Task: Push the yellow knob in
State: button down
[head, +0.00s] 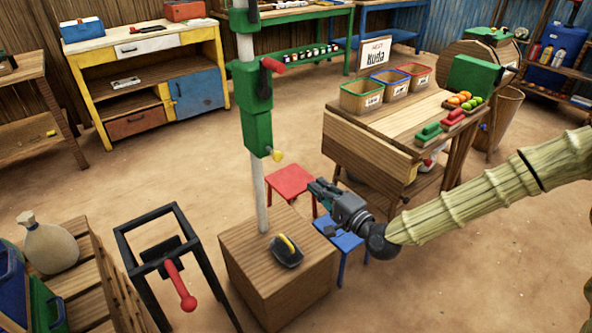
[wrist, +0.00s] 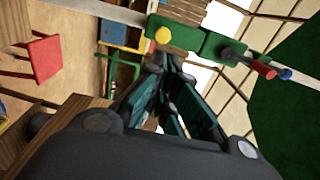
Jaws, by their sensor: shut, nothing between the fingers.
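The yellow knob (head: 277,156) sticks out to the right from the lower end of a green housing (head: 255,110) on an upright pale pole. In the wrist view the yellow knob (wrist: 162,35) shows just beyond my fingertips, beside the green housing (wrist: 205,42). My gripper (head: 318,190) is to the right of the pole and lower than the knob in the head view. Its fingers are shut and empty, and they are apart from the knob as far as I can see. In the wrist view my gripper (wrist: 172,62) points toward the housing.
A red-handled lever (head: 272,65) juts from the housing above the knob. The pole stands on a wooden block (head: 275,270) with a black and yellow object (head: 286,250) on top. A red stool (head: 290,181) and a blue stool (head: 348,243) stand near my gripper. A wooden counter (head: 370,160) is behind it.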

aim_at(282, 155)
jog(key=p+x, duration=0.1)
jog(key=x, duration=1.3)
jog(key=shift+p, duration=0.3)
jog(key=shift+d, duration=0.1)
